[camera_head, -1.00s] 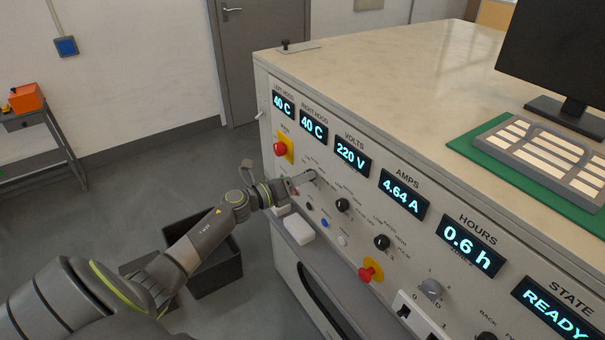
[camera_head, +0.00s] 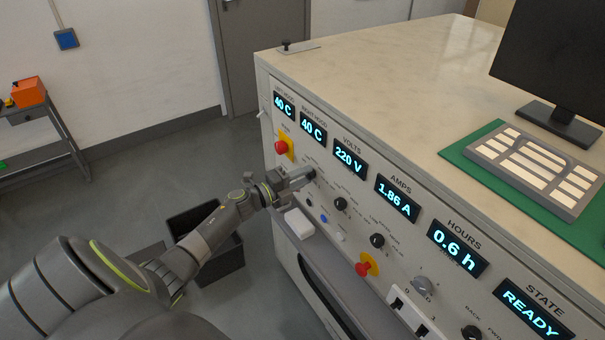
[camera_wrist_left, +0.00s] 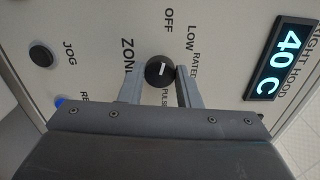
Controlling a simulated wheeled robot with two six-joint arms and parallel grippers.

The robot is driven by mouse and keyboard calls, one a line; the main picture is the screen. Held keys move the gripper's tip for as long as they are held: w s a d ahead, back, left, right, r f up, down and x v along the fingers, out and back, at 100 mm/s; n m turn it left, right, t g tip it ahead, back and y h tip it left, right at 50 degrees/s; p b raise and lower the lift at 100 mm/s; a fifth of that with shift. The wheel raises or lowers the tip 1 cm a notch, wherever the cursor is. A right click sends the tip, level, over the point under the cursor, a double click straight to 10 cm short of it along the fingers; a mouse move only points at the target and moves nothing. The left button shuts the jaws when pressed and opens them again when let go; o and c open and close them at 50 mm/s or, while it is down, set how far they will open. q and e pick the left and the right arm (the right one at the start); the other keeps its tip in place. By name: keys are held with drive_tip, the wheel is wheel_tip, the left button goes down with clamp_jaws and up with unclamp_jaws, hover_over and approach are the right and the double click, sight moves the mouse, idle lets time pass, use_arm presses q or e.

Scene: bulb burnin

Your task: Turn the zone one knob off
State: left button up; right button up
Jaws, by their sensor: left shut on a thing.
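The zone one knob (camera_wrist_left: 160,72) is a small round black knob with a white mark, on the pale front panel beside the printed ZONE label. OFF, LOW, RATED and PULSE are printed around it. My left gripper (camera_wrist_left: 160,80) has one finger on each side of the knob and is shut on it. In the head view the left gripper (camera_head: 303,178) reaches the panel at the same knob (camera_head: 312,174), which it partly hides. The exact setting of the white mark is hard to tell. My right gripper is out of view.
The AMPS display (camera_head: 397,199) reads 1.86 A. A red emergency button (camera_head: 281,147) sits above left of the gripper, another (camera_head: 363,269) lower right. More black knobs (camera_head: 340,203) are along the panel. A dark bin (camera_head: 222,262) stands on the floor below my arm.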

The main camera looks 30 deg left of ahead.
use_arm(q)
drive_tip(key=shift+n, duration=0.5)
drive_tip(key=o, duration=1)
drive_tip(key=shift+b+v, duration=1.85)
drive_tip(key=shift+v, duration=6.9)
